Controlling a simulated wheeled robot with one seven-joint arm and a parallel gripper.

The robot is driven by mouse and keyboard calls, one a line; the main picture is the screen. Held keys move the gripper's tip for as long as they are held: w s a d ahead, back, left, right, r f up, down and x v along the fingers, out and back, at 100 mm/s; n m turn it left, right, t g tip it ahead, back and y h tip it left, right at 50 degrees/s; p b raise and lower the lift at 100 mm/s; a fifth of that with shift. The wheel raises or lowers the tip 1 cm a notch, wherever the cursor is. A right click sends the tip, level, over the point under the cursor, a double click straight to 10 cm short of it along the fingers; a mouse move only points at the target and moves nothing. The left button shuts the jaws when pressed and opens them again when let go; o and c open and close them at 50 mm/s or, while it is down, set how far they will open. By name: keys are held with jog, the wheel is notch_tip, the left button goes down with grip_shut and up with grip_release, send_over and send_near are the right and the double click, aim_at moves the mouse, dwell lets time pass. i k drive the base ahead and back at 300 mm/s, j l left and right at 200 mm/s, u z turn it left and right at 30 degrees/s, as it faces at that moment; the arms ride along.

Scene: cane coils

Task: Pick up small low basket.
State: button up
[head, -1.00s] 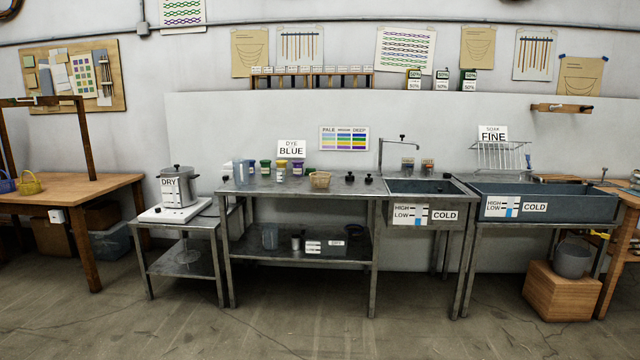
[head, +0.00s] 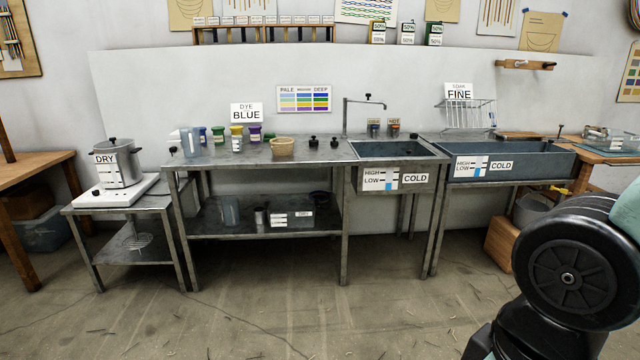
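A small low tan basket (head: 282,146) sits upright on the steel bench (head: 300,156), near the middle of its top and left of the sink. It stands apart from the jars to its left and the small black knobs to its right. My gripper is not in view. Only a part of my arm, with a dark round joint, shows at the lower right of the head view, well away from the basket.
Dye jars (head: 237,138) stand left of the basket. A steel sink (head: 392,150) with a tall tap is to the right, then a blue-grey trough (head: 510,162). A hot plate with a pot (head: 118,162) stands at left.

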aim_at(283, 149)
jog(key=i+j+u, duration=0.4)
jog(key=i, duration=0.4)
jog(key=i+u, duration=0.4)
jog(key=i, duration=0.4)
jog(key=i+z, duration=0.15)
jog(key=i, duration=0.3)
jog(key=i+j+z, duration=0.15)
jog(key=i, duration=0.3)
jog(key=i+j+z, duration=0.15)
jog(key=i, duration=0.3)
jog(key=i+j+z, duration=0.15)
jog(key=i, duration=0.25)
jog(key=i+j+z, duration=0.4)
jog(key=i, duration=0.2)
